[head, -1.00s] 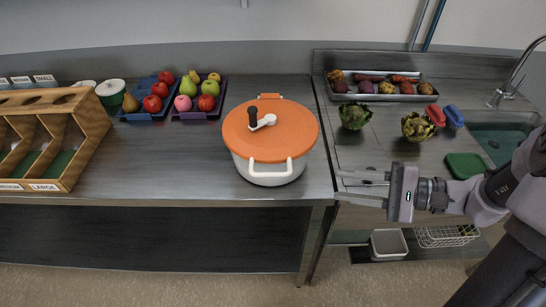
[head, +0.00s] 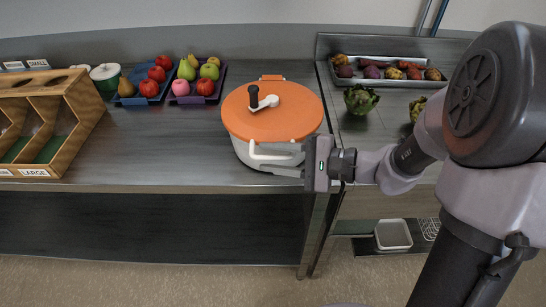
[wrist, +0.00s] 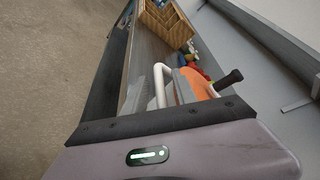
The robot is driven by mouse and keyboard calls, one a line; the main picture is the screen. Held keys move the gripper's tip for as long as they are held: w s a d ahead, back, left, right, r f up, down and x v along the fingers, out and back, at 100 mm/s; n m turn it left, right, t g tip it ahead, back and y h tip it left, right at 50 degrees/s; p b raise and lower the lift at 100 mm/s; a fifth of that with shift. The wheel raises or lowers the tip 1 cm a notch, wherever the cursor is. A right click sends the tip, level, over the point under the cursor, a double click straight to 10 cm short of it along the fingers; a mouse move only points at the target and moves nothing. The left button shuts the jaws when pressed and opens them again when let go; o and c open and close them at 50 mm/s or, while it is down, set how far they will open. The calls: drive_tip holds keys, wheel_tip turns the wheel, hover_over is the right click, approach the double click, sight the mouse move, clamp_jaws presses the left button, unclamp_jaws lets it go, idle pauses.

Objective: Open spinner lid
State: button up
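The spinner is a white pot (head: 240,150) with an orange lid (head: 240,115) on top, near the counter's right end. A white loop handle (head: 257,152) sticks out at the front, and an orange tab shows at the back. My gripper (head: 265,160) is at the pot's front right, by the front handle. In the wrist view, the handle (wrist: 160,84) shows between the two grey fingers, which look apart. Contact cannot be told.
A wooden sorting bin (head: 85,105) stands at the left. A vegetable tray (head: 362,82) and an artichoke (head: 360,99) are right. The counter left of the spinner is clear.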

clamp_jaws()
idle(1.4)
